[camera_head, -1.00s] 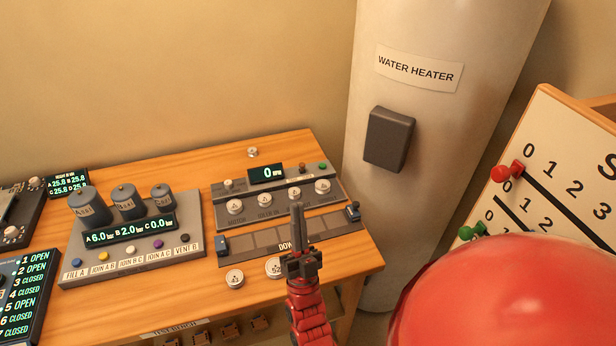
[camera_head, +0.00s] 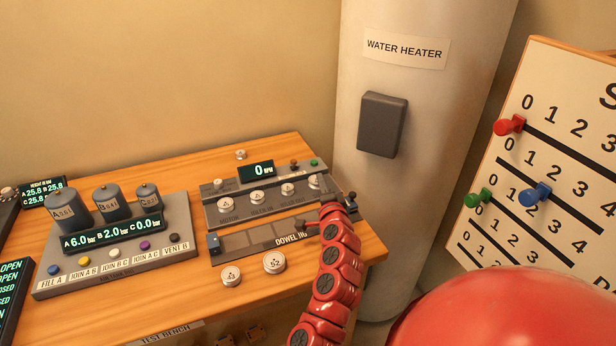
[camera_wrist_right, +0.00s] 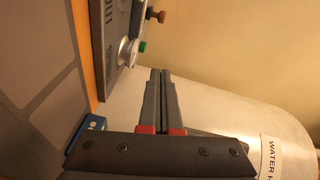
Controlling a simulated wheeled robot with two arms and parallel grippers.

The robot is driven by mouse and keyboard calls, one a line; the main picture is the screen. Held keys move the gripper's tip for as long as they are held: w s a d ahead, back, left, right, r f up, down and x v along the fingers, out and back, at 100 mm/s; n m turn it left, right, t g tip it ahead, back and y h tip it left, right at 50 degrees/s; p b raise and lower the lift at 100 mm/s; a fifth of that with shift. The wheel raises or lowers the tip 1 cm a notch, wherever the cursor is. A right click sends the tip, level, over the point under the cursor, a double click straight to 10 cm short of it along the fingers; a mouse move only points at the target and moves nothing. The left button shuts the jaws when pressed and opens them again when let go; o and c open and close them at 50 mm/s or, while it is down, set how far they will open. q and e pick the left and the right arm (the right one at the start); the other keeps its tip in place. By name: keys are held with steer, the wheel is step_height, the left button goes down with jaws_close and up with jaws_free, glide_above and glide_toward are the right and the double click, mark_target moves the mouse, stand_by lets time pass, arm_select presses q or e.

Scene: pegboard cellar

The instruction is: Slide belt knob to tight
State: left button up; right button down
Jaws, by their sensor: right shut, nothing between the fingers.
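No label marked belt or tight can be read, so I cannot tell which knob is the belt knob. The grey console (camera_head: 213,210) has an rpm display reading 0 and a row of silver dials, one of them a dial (camera_head: 256,197). My right gripper (camera_head: 323,183) is over the console's right end, partly hidden by my red arm. In the right wrist view its fingers (camera_wrist_right: 161,72) are shut and empty, close to a silver dial (camera_wrist_right: 127,51), with no clear contact. My left gripper is not in view.
The water heater (camera_head: 430,110) stands close behind the right bench edge. A slider board (camera_head: 560,150) is at right.

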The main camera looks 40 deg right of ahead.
mark_target(291, 169)
steer(key=p+x, duration=0.1)
steer(key=x, duration=0.8)
steer(key=shift+w+d+p, duration=0.2)
steer(key=shift+w+p, duration=0.1)
steer(key=shift+p, duration=0.05)
steer(key=shift+w+a+f+p, duration=0.15)
steer(key=shift+w+a+p, duration=0.2)
steer(key=shift+w+a, duration=0.2)
steer(key=shift+w+a+f+p, duration=0.2)
steer(key=shift+w+a+p, duration=0.2)
steer(key=shift+a, duration=0.2)
steer(key=shift+w+a+f, duration=0.1)
steer(key=shift+w+a, duration=0.2)
steer(key=a+p, duration=0.2)
steer(key=w+a+p, duration=0.1)
steer(key=p, duration=0.1)
steer(key=shift+a+r, duration=0.25)
steer(key=shift+a+f, duration=0.15)
steer(key=shift+a, duration=0.05)
steer(key=shift+f, duration=0.1)
